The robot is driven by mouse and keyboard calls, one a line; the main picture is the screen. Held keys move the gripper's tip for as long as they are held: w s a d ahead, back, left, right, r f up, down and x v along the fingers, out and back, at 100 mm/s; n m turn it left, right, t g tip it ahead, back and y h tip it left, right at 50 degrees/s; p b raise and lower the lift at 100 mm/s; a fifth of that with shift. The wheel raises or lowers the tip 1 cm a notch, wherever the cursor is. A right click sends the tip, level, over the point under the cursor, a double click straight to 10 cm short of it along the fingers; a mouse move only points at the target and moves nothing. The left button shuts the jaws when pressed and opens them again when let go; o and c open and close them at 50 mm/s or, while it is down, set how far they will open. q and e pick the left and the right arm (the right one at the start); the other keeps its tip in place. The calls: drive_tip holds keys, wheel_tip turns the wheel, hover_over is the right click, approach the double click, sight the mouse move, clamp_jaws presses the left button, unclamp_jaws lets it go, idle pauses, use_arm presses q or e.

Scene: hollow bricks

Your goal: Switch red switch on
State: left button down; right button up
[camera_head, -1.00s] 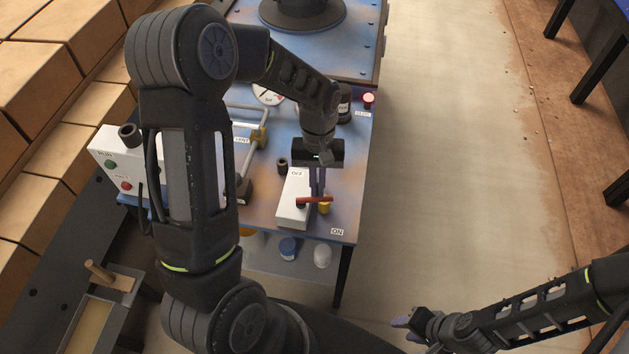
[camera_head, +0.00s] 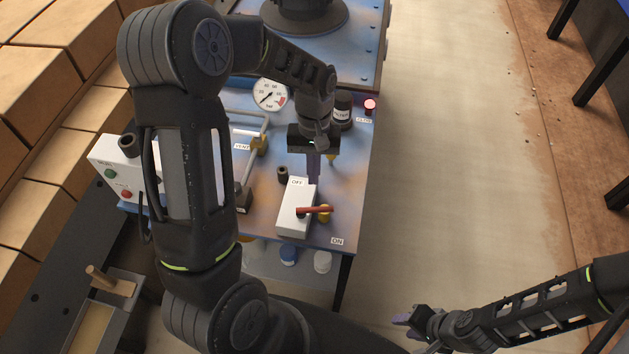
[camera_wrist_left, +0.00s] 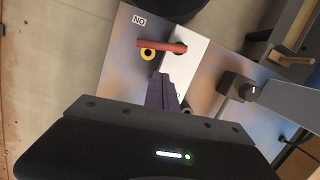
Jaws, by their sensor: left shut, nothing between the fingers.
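The red switch is a red lever (camera_head: 315,210) on top of a white box (camera_head: 293,217) on the blue table. The lever lies crosswise and sticks out over the box's right side, above a yellow round part (camera_head: 325,215). It also shows in the left wrist view (camera_wrist_left: 176,46). An OFF label (camera_head: 297,182) is at the box's far end; an ON label (camera_head: 337,241) is at the table's near right corner. My left gripper (camera_head: 313,179) is shut and empty by the box's far end, apart from the lever. My right gripper (camera_head: 401,320) hangs low right, off the table.
A pressure gauge (camera_head: 270,94), pipes with a valve (camera_head: 259,144), a dark jar (camera_head: 342,108) and a lit red lamp (camera_head: 370,107) stand farther back. A white button box (camera_head: 122,168) is at left. Open floor lies right of the table.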

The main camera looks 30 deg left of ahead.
use_arm(q)
drive_tip(key=s+v, duration=0.1)
drive_tip(key=v, duration=0.7)
drive_tip(key=shift+w+r, duration=0.2)
drive_tip(key=shift+r, duration=0.15)
use_arm(e)
drive_tip(key=shift+s+d+f, duration=0.1)
drive_tip(key=shift+s+f, duration=0.15)
drive_tip(key=shift+f, duration=0.1)
drive_tip(key=shift+s, duration=0.1)
